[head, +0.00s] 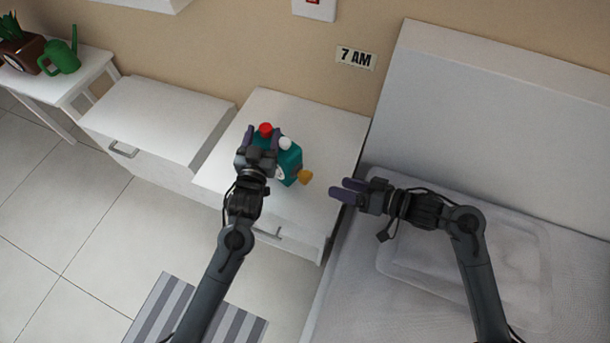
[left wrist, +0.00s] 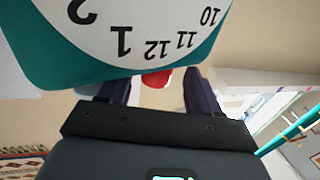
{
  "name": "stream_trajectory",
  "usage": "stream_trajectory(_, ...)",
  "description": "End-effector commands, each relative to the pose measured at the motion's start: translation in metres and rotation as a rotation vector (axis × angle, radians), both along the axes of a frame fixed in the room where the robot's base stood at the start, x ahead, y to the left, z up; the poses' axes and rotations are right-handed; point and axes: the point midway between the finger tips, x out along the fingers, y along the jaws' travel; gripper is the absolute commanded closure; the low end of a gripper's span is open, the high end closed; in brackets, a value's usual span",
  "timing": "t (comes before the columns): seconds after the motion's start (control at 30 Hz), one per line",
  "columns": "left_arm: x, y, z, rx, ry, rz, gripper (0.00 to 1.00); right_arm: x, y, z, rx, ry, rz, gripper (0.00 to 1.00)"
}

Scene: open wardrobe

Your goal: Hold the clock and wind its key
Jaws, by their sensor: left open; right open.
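The clock (head: 290,164) is a teal box with a red knob (head: 265,129) and a white knob (head: 285,143) on top. It stands on the white nightstand, partly hidden by my left gripper. A yellow key (head: 305,177) sticks out of its right side. My left gripper (head: 262,136) is open at the clock, with the red knob showing between its fingers. The left wrist view shows the white clock face (left wrist: 145,28) upside down, close to the camera, and the red knob (left wrist: 156,79) between the fingers. My right gripper (head: 343,190) is open and empty, right of the key and apart from it.
The nightstand top (head: 335,135) is clear behind and right of the clock. A bed (head: 450,240) with a pillow lies at right under my right arm. A white cabinet (head: 160,115) stands at left, beyond it a table with a green watering can (head: 62,57). A "7 AM" sign (head: 356,58) hangs behind.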

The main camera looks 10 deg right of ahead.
Motion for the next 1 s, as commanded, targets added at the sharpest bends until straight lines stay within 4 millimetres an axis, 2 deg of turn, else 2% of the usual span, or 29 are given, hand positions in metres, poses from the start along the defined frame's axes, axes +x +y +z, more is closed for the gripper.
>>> stream_trajectory(0.2, -0.003, -0.001, -0.001, 0.000, 0.001, -0.003, 0.35, 0.000, 0.000, 0.000, 0.000, 0.000, 0.000, 0.33)
stream_trajectory(0.37, -0.016, 0.004, -0.002, 0.001, 0.002, -0.003, 0.35, 0.000, 0.000, 0.000, 0.000, 0.000, 0.000, 0.33)
stream_trajectory(0.8, -0.089, 0.027, -0.001, 0.001, 0.002, -0.001, 0.35, 0.000, 0.000, 0.000, 0.000, 0.000, 0.000, 0.33)
stream_trajectory(1.0, -0.109, 0.034, -0.001, 0.001, 0.001, -0.001, 0.35, 0.000, 0.000, 0.000, 0.000, 0.000, 0.000, 0.33)
